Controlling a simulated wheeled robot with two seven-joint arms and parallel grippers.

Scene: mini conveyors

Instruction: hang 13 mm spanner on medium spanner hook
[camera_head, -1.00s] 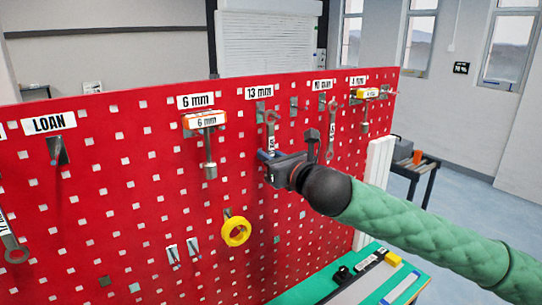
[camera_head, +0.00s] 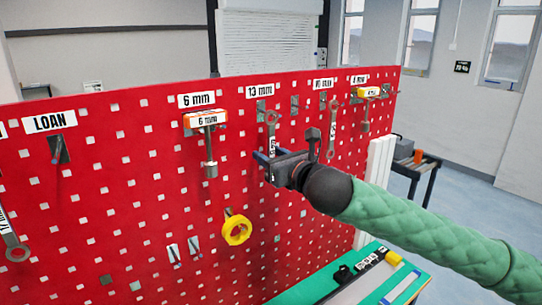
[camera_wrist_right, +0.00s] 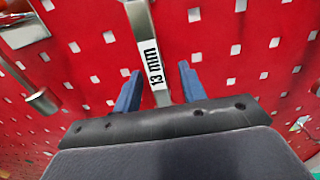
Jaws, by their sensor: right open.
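The 13 mm spanner (camera_head: 271,126) hangs on the red pegboard just under the "13 mm" sign (camera_head: 260,91). Its upper end is at the hook there, and its lower part is partly hidden behind my gripper. In the right wrist view the spanner's shank (camera_wrist_right: 146,45) with its "13 mm" label runs down between my fingers. My right gripper (camera_head: 262,168) is open, its two blue fingers (camera_wrist_right: 158,88) on either side of the shank, with a gap visible on both sides. My left gripper is not in view.
A green-topped bench (camera_head: 300,292) stands below.

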